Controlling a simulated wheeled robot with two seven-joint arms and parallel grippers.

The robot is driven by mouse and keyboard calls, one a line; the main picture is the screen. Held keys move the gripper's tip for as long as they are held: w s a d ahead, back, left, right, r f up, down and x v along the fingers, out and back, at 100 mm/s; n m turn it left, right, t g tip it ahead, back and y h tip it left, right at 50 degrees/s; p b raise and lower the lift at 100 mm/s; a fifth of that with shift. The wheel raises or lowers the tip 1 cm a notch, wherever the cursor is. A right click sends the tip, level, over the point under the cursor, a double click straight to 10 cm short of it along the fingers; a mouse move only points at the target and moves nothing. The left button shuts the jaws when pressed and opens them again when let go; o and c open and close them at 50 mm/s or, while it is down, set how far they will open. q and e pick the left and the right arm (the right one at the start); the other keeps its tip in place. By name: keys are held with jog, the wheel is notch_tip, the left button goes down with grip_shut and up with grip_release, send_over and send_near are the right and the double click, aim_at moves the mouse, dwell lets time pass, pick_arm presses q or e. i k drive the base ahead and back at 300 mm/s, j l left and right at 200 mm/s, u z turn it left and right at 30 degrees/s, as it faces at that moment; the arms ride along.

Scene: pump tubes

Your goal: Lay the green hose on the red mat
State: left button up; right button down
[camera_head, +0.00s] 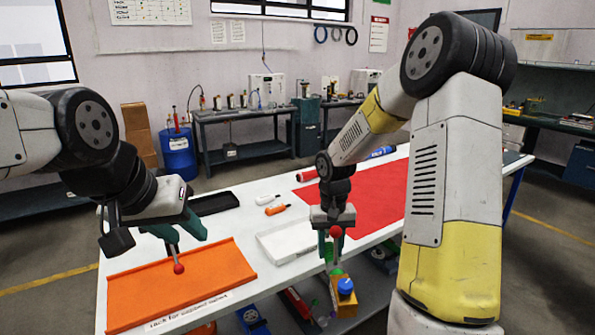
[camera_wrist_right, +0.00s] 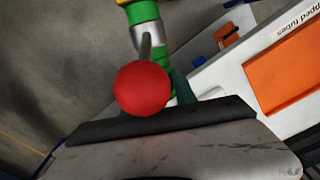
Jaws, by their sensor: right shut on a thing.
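The green hose (camera_wrist_right: 143,12), with a silver band, shows in the right wrist view between the fingers of my right gripper (camera_wrist_right: 150,85). In the head view my right gripper (camera_head: 335,240) is shut on it near the table's front edge, beside the white tray. Green parts of the hose (camera_head: 337,271) show below the fingers; a blue knob and a yellow-orange block show just under them, and I cannot tell whether they belong to it. The red mat (camera_head: 372,195) lies flat on the table behind and right of this gripper.
The orange tray (camera_head: 140,300) is at the table's left, the white tray (camera_head: 268,241) in the middle, a black tray (camera_head: 213,203) behind. Small orange and white tubes (camera_head: 276,209) lie between. A red tube (camera_head: 306,176) and a blue tube (camera_head: 381,152) lie by the mat. Items fill the lower shelf.

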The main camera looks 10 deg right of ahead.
aim_at(405, 192)
jog(key=i+l, duration=0.15)
jog(key=l, duration=0.2)
jog(key=i+l, duration=0.15)
jog(key=l, duration=0.15)
jog(key=i+l+u, duration=0.1)
jog(key=l, duration=0.25)
jog(key=i+l, duration=0.15)
jog(key=l, duration=0.2)
jog(key=i+l, duration=0.15)
jog(key=l, duration=0.15)
jog(key=i+l+u, duration=0.1)
jog(key=l, duration=0.25)
jog(key=i+l, duration=0.45)
jog(key=i, duration=0.25)
